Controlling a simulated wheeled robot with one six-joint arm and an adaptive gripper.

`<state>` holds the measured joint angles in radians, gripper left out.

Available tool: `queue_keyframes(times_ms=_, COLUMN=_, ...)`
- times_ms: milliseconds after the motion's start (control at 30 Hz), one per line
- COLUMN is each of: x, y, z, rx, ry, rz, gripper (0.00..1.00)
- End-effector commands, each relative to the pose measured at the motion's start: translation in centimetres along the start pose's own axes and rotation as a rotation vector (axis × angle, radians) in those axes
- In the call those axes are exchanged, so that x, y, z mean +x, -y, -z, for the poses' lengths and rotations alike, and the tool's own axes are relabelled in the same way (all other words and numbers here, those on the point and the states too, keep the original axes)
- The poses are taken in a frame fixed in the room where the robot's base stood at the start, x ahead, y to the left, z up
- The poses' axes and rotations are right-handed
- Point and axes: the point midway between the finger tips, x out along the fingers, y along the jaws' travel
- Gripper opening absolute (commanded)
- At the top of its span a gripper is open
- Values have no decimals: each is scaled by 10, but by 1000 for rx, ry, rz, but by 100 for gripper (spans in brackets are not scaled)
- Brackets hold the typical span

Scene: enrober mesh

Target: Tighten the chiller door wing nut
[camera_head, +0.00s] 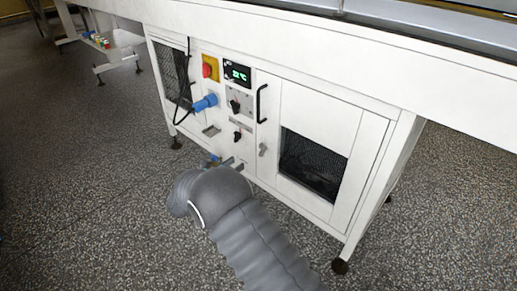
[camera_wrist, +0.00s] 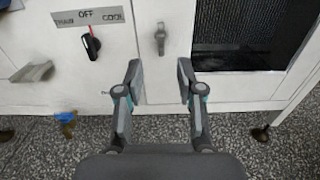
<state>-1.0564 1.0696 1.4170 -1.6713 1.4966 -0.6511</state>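The grey wing nut (camera_wrist: 160,40) is on the white chiller door, near the door's left edge, in the wrist view. It stands roughly upright. In the head view it is a small grey piece (camera_head: 262,149) below the black door handle. My gripper (camera_wrist: 159,74) is open and empty, its two fingers on either side of the line below the nut. The fingertips appear below the nut in the picture and do not enclose it. In the head view my gripper (camera_head: 233,164) is low in front of the cabinet, left of and below the nut.
Left of the nut is a black selector knob (camera_wrist: 91,44) under an OFF/COOL label. A metal bracket (camera_wrist: 33,72) and a blue-handled valve (camera_wrist: 66,122) sit lower left. The door has a dark mesh window (camera_head: 312,165). A blue plug (camera_head: 205,103) and red button (camera_head: 209,67) are higher up.

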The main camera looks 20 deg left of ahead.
Motion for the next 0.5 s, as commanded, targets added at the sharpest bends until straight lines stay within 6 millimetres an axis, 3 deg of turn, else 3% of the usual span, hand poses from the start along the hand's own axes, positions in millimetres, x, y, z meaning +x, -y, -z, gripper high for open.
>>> queue_keyframes(times_ms=500, x=93, y=2, z=0, rx=1, ry=-2, rz=5, gripper=38)
